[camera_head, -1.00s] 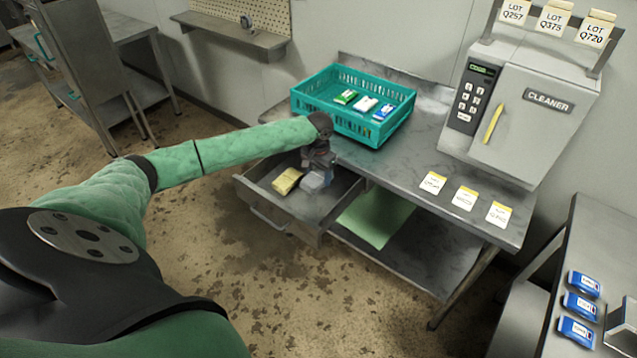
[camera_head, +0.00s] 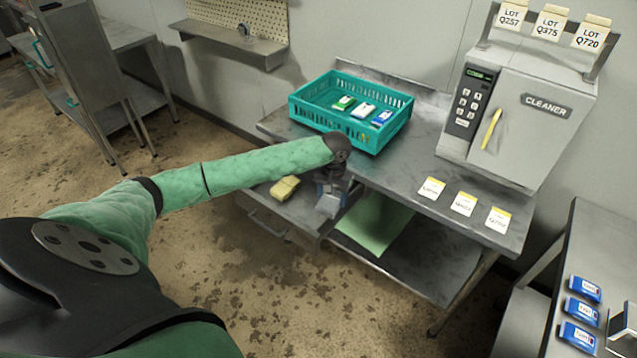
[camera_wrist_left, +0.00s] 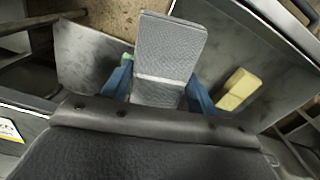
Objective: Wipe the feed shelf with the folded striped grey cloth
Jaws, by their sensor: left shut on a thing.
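The folded striped grey cloth (camera_head: 328,204) is held by my left gripper (camera_head: 332,190) at the open drawer. In the left wrist view the cloth (camera_wrist_left: 168,55) stands out between the two blue fingers, which are shut on it, with a pale band across it. The open drawer (camera_head: 262,207) is under the steel table, and a yellow sponge (camera_head: 285,188) lies in it to the left of the cloth. The sponge also shows in the left wrist view (camera_wrist_left: 238,90). Which surface is the feed shelf is not marked. My right gripper is not in view.
A teal basket (camera_head: 345,118) with several small packs stands on the table (camera_head: 395,175). A cleaner machine (camera_head: 525,110) and labelled cards (camera_head: 463,204) are to the right. A green sheet (camera_head: 375,225) lies on the lower shelf. Blue packs (camera_head: 578,310) are on the right table.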

